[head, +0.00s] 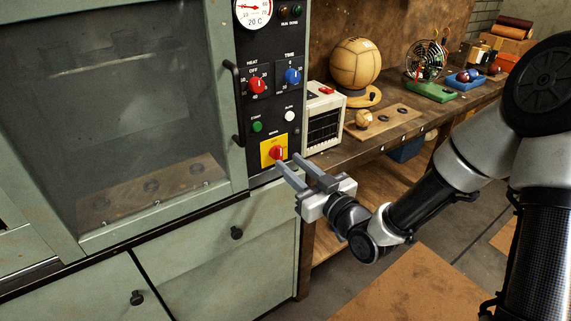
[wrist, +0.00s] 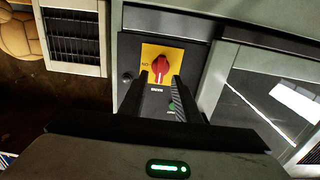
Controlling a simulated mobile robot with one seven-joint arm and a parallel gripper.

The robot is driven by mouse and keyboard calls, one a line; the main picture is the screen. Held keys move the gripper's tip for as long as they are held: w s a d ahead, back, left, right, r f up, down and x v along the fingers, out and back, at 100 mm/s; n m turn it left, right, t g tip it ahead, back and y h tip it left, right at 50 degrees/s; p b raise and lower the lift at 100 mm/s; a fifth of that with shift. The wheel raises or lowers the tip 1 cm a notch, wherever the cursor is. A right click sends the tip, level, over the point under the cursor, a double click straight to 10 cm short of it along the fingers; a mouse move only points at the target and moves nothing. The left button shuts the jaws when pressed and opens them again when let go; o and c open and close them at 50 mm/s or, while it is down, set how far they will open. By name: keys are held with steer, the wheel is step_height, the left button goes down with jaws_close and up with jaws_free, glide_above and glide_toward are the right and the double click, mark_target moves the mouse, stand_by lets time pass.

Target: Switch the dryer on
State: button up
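The dryer is a green cabinet (head: 215,235) with a glass door and a black control panel (head: 262,105) on its right side. Low on the panel, a red rotary switch (head: 277,153) sits on a yellow plate (head: 265,147). The switch also shows in the wrist view (wrist: 160,68). My gripper (head: 287,160) is in front of the switch, fingers apart and empty. In the wrist view, the fingertips (wrist: 161,78) lie close to the switch's near end; I cannot tell whether they touch it. A green button (head: 257,127) and a white button (head: 289,116) sit above the plate.
Red heat knob (head: 257,85) and blue time knob (head: 292,76) sit higher on the panel. The door handle (head: 236,105) stands out left of the panel. A cream heater-like box (head: 324,118) and a leather ball (head: 355,63) stand on the bench to the right.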

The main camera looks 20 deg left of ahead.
mark_target(281, 155)
steer(key=shift+x, duration=1.75)
jaws_close()
